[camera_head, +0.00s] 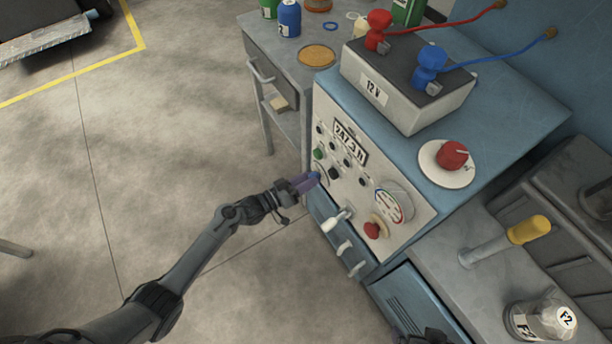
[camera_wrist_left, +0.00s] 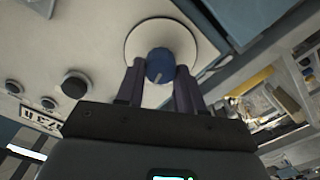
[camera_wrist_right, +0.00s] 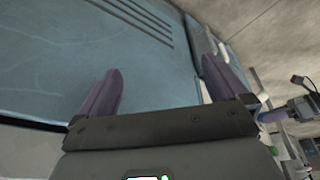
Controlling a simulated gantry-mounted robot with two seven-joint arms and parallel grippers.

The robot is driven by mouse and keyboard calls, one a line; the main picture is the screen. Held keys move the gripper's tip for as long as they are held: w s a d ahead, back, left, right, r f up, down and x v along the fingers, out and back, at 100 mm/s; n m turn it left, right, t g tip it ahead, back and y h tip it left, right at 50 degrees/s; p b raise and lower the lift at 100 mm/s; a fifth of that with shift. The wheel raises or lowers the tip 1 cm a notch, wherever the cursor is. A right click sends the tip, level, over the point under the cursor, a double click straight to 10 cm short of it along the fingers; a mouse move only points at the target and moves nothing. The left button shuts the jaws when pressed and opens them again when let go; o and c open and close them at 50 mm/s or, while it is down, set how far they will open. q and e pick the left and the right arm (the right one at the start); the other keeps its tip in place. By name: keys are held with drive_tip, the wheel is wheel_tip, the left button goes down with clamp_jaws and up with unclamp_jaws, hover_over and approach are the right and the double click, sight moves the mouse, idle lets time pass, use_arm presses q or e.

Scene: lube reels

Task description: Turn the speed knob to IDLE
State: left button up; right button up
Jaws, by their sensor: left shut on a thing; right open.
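A blue knob (camera_head: 315,175) is on the left part of the control panel's front (camera_head: 400,245). In the left wrist view the knob (camera_wrist_left: 159,66) sits on a round white dial plate (camera_wrist_left: 182,38) and has a pale pointer line. My left gripper (camera_head: 306,182) is shut on this knob, with one purple finger on each side. The dial's markings are not readable, and the head view hides most of the plate. My right gripper (camera_wrist_right: 160,70) is open and empty in front of a blue slatted surface (camera_wrist_right: 140,25).
A red knob (camera_head: 453,155) on a white disc and a 12 V box (camera_head: 405,90) are on top. Open floor lies to the left.

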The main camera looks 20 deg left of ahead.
use_arm(q)
drive_tip(key=shift+n+p, duration=0.7)
drive_tip(key=shift+n, duration=0.8)
drive_tip(key=o, duration=1)
drive_tip(key=shift+o, duration=0.2)
drive_tip(key=p+v, duration=0.4)
drive_tip(key=v, duration=0.6)
drive_tip(key=shift+s+a, duration=0.3)
